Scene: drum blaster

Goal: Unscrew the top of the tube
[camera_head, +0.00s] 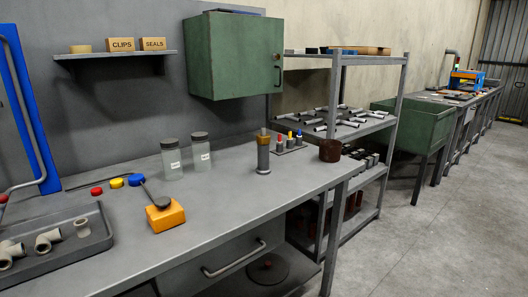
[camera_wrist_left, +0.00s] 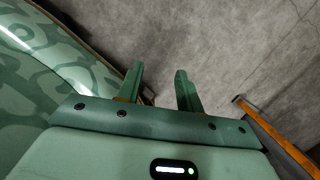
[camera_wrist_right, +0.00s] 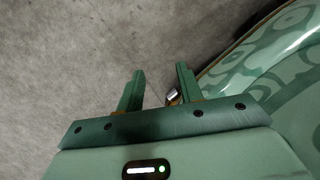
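An upright tube (camera_head: 263,158) stands on the grey workbench (camera_head: 225,215) near its right part in the head view. Its body is dark grey, with an orange-brown band and a narrower tan top (camera_head: 263,132). The top sits on the tube. Neither gripper shows in the head view. My left gripper (camera_wrist_left: 160,69) is open and empty in the left wrist view, above bare floor. My right gripper (camera_wrist_right: 160,69) is open in the right wrist view, also over floor. A small shiny piece shows near its right finger; I cannot tell what it is.
Two lidded jars (camera_head: 201,155) stand left of the tube. A rack of colored-tipped items (camera_head: 290,147) and a brown cup (camera_head: 330,151) are to its right. An orange block (camera_head: 166,218) and a tray of fittings (camera_head: 95,238) lie at left. A green cabinet (camera_head: 228,55) hangs above.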

